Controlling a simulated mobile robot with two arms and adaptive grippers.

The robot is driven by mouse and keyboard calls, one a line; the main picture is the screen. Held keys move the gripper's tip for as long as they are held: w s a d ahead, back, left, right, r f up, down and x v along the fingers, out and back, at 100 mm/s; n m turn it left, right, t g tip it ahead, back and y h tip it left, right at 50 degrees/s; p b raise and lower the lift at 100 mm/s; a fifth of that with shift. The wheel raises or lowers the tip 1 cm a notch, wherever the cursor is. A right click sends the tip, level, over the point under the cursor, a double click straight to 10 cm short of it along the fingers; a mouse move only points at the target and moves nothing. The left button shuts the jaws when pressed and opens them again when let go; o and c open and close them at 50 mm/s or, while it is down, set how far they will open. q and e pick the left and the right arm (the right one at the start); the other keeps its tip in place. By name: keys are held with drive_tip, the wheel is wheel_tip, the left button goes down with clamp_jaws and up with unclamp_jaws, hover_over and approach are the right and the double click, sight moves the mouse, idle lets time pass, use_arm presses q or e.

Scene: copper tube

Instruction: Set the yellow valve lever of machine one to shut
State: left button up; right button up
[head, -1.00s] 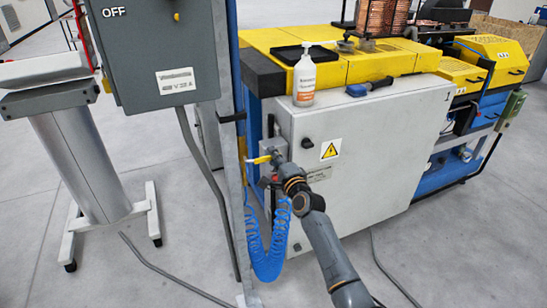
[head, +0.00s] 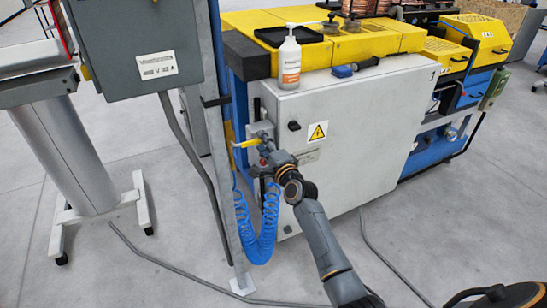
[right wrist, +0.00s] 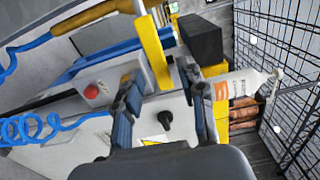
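The yellow valve lever (head: 247,143) sits at the upper left of machine one's grey cabinet (head: 350,140). It points roughly level to the left in the head view. In the right wrist view the lever (right wrist: 154,50) runs up the picture between my fingertips, with some space on both sides. My right gripper (head: 268,157) is just right of the valve in the head view; its two fingers (right wrist: 160,78) stand apart in the right wrist view. I cannot tell whether either finger touches the lever. My left gripper is not in view.
A red button (right wrist: 92,91) and a black knob (right wrist: 166,121) are close by. A blue coiled hose (head: 262,230) hangs below the valve. A grey post (head: 222,150) stands left of it. A white bottle (head: 289,62) stands on the cabinet. Open floor lies in front.

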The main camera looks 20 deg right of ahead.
drive_tip(key=s, duration=1)
drive_tip(key=shift+d, duration=0.2)
drive_tip(key=shift+f, duration=0.1)
drive_tip(key=s+a+f+n+g, duration=0.25)
drive_tip(key=s+f, duration=0.25)
drive_tip(key=f, duration=0.8)
drive_tip(key=s+a+f+n+g, duration=0.1)
drive_tip(key=s+f+n+g, duration=0.3)
drive_tip(key=f, duration=0.8)
drive_tip(key=s+a+f+n+g, duration=0.25)
drive_tip(key=s+f, duration=0.45)
drive_tip(key=f, duration=0.6)
drive_tip(key=s+f+n+g, duration=0.2)
drive_tip(key=s+f, duration=0.4)
drive_tip(key=s, duration=0.6)
drive_tip(key=s+d+f+n+g, duration=0.1)
drive_tip(key=s+f+n+g, duration=0.2)
drive_tip(key=s, duration=1)
drive_tip(key=s+d+f+n+g, duration=0.1)
drive_tip(key=s+f+n+g, duration=0.2)
drive_tip(key=s+f+n, duration=0.3)
drive_tip(key=s+f, duration=0.4)
drive_tip(key=s, duration=0.3)
drive_tip(key=shift+h, duration=0.3)
